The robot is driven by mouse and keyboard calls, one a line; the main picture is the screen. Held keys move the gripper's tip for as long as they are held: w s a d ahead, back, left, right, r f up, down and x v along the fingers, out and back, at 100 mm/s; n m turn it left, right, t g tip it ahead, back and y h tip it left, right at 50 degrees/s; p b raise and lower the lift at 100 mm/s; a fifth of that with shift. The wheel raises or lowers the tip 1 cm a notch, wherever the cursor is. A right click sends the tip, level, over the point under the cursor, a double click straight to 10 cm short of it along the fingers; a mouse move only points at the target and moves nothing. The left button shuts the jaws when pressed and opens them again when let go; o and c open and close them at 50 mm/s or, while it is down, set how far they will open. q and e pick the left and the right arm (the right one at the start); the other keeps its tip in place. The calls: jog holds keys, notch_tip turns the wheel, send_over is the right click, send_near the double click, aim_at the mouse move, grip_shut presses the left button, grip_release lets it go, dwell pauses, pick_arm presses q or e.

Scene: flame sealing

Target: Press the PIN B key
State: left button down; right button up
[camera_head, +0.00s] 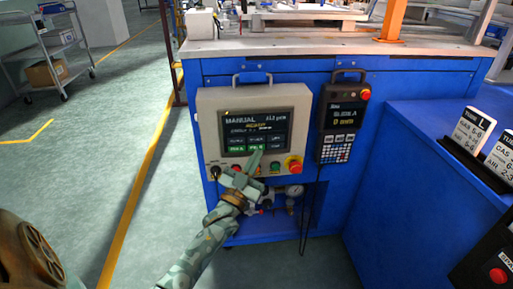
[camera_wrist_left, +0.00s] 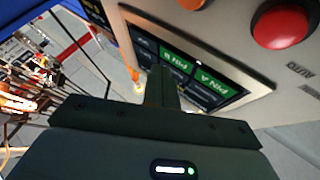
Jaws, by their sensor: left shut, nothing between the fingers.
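The beige control panel (camera_head: 208,115) hangs on the front of the blue bench, with a dark screen (camera_head: 272,118). Two green keys sit low on the screen: PIN A (camera_head: 237,149) and PIN B (camera_head: 257,148). In the left wrist view the labels read PIN B (camera_wrist_left: 176,58) and PIN A (camera_wrist_left: 212,82). My left gripper (camera_head: 255,159) is shut and empty, its fingertips pointing up at the PIN B key. In the left wrist view its fingertips (camera_wrist_left: 161,72) are right beside that key and hide part of the screen; I cannot tell if they touch. My right gripper is not in view.
A red emergency button (camera_head: 294,164) and small coloured buttons (camera_head: 275,167) line the panel below the screen. A handheld pendant (camera_head: 341,122) hangs to the right. Gauges (camera_head: 293,190) sit below in the blue bench (camera_head: 335,215). Open floor lies to the left.

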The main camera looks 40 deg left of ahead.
pick_arm(q)
jog(key=shift+w+a, duration=0.1)
jog(key=shift+w+a, duration=0.2)
jog(key=shift+a, duration=0.05)
jog(key=shift+w+a, duration=0.2)
jog(key=shift+a, duration=0.05)
dwell(0.8)
jog(key=shift+s+d, duration=0.1)
jog(key=shift+s+d+p, duration=0.3)
jog(key=shift+s+d, duration=0.1)
jog(key=shift+d, duration=0.1)
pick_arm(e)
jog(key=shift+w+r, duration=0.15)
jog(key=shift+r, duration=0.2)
